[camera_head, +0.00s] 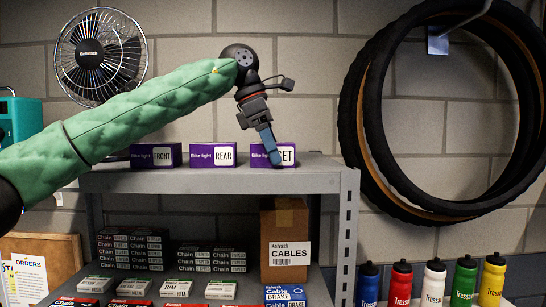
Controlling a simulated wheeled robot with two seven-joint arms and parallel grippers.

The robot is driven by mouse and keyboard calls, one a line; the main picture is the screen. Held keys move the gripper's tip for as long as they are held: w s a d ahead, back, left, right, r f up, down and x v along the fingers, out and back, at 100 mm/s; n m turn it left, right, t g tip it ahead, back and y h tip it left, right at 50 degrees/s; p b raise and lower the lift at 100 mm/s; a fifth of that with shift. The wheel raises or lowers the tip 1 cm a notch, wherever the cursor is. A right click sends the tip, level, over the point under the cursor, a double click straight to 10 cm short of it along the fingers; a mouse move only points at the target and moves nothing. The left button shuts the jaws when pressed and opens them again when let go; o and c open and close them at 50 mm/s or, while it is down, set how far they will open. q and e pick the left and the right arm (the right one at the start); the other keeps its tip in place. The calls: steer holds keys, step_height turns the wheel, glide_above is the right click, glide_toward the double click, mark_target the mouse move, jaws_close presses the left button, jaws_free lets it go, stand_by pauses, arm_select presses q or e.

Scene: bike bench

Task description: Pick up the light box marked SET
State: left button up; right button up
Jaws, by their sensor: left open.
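The light box marked SET (288,154) is purple with a white label and stands on the top shelf (215,180), at the right end of a row of three. My left gripper (273,159) is open and points down at this box. Its fingers overlap the box's front and cover the left part of the label. I cannot tell whether they touch it. The matching boxes marked REAR (208,155) and FRONT (152,155) stand to its left. My right gripper is not in view.
Chain boxes (134,248) and a brown CABLES carton (285,240) fill the shelf below. A fan (98,55) is behind my left arm. Tyres (365,130) hang on the wall at right, above several bottles (433,280). The top shelf is bare right of SET.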

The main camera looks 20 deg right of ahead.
arm_select(q)
steer(key=shift+s, duration=0.1)
steer(key=c, duration=1)
steer(key=shift+c, duration=0.6)
steer(key=shift+r, duration=0.15)
